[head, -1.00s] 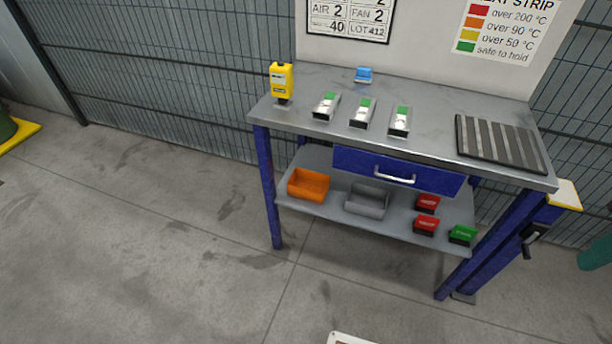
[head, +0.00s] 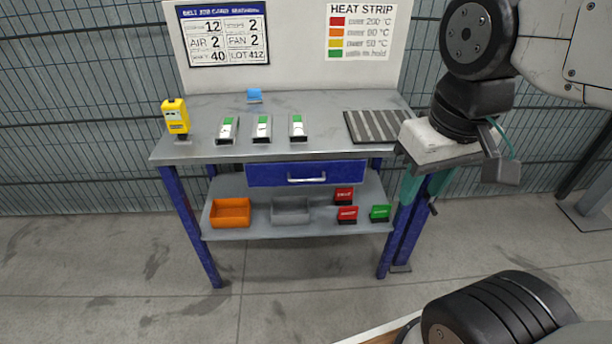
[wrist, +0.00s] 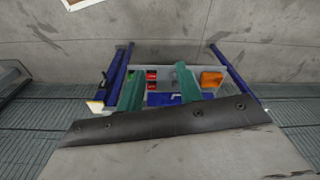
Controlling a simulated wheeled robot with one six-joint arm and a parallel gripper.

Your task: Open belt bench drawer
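The belt bench (head: 290,100) stands ahead with a grey top and blue legs. Its blue drawer (head: 262,175) sits under the top and looks shut, with a silver bar handle (head: 307,180) on its front. My gripper (head: 425,188) points down at the bench's right end, to the right of the drawer and apart from the handle. Its teal fingers are spread with nothing between them. In the wrist view the bench appears upside down, and part of the blue drawer (wrist: 165,99) shows between the fingers, partly hidden by my gripper's body.
The top holds a yellow device (head: 175,116), several metal pieces with green marks (head: 263,128), a blue item (head: 254,95) and a striped mat (head: 376,126). The lower shelf holds an orange bin (head: 230,213), a grey bin (head: 290,211), and red and green blocks. Floor in front is clear.

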